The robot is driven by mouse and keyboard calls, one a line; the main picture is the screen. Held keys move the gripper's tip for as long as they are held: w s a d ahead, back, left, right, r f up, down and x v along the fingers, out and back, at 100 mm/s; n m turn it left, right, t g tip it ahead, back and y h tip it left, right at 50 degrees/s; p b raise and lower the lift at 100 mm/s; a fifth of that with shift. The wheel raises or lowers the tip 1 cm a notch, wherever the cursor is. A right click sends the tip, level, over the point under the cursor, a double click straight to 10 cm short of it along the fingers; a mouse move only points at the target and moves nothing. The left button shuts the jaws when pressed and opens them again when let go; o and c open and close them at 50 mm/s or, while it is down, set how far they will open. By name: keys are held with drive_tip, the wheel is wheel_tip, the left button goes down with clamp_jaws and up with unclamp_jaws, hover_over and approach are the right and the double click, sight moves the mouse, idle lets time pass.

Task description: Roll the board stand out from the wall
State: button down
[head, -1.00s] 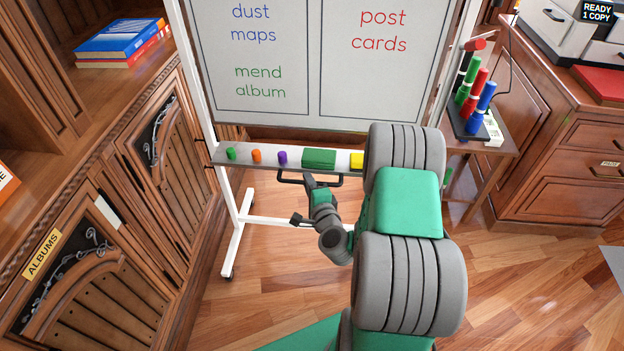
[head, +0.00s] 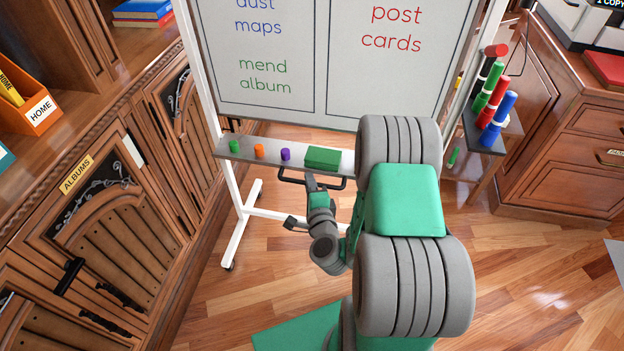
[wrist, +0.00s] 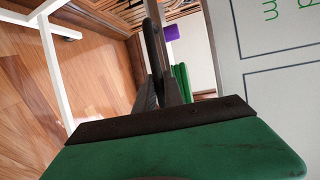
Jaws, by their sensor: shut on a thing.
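The board stand is a whiteboard (head: 290,60) with blue, green and red writing on a white frame (head: 240,225) with feet on casters. A grey tray (head: 222,149) runs below the board. A dark bar handle (head: 341,184) sits under the tray's front edge. My gripper (head: 311,182) is shut on this handle. In the wrist view the handle (wrist: 154,45) stands between the fingers, with the whiteboard (wrist: 275,60) at the right. My arm hides the tray's right part and the stand's right foot.
On the tray are a green block (head: 323,157) and small coloured pieces. A side table with marker-like cylinders (head: 497,110) stands close at the right, before a wooden drawer cabinet (head: 580,150). Carved cabinets (head: 110,230) line the left. The wooden floor (head: 500,280) at front right is clear.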

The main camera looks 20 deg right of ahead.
drive_tip(key=shift+s+a+f, duration=0.15)
drive_tip(key=shift+s+a, duration=0.15)
drive_tip(key=shift+s, duration=0.3)
drive_tip(key=c, duration=1.5)
unclamp_jaws()
drive_tip(key=shift+w, duration=0.1)
drive_tip(key=shift+o, duration=0.2)
